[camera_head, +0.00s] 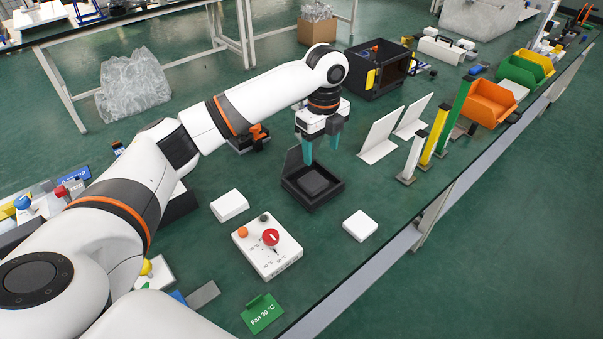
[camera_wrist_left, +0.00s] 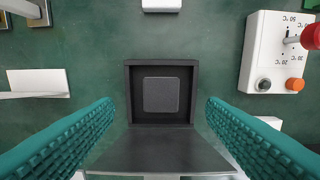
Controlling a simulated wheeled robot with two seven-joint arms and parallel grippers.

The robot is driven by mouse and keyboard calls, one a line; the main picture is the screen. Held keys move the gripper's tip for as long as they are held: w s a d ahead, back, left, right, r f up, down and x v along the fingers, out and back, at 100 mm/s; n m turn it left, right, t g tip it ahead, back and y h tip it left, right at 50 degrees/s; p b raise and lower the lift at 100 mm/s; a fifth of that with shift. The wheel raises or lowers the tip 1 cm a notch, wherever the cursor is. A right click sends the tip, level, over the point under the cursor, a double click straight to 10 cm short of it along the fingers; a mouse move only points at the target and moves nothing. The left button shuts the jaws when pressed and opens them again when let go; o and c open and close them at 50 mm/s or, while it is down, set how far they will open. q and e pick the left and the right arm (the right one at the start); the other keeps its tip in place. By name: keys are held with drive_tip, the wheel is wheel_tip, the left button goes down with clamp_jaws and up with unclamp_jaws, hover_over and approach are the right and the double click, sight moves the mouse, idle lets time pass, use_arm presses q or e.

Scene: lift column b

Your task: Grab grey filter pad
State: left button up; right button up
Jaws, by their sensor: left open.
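The grey filter pad (camera_head: 313,181) is a small dark square lying inside an open black box (camera_head: 328,197) on the green table. In the left wrist view the pad (camera_wrist_left: 161,94) sits centred in the box (camera_wrist_left: 128,90), whose lid (camera_wrist_left: 160,150) stands open on the near side. My left gripper (camera_head: 322,152) is above the box, jaws apart and empty. Its teal fingers (camera_wrist_left: 160,130) frame the box on both sides in the wrist view, and the pad is untouched. My right gripper is not in view.
A white control box (camera_head: 266,255) with a red knob stands in front of the black box. White blocks (camera_head: 230,205) (camera_head: 360,226) lie on either side. White upright plates (camera_head: 382,134) and coloured posts (camera_head: 433,135) stand to the right. A green card (camera_head: 263,313) is near the front edge.

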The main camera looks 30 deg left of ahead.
sight(318, 185)
use_arm(q)
wheel_tip(318, 185, down, 6)
drive_tip(key=shift+r, duration=0.2)
drive_tip(key=shift+f, duration=0.35)
wheel_tip(318, 185, down, 4)
drive_tip(key=shift+s+a+f, duration=0.1)
drive_tip(key=shift+f, duration=0.5)
drive_tip(key=c, duration=0.7)
drive_tip(key=shift+c, duration=0.2)
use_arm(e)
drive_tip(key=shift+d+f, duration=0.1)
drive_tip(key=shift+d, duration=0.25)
use_arm(q)
drive_tip(key=shift+r, duration=0.1)
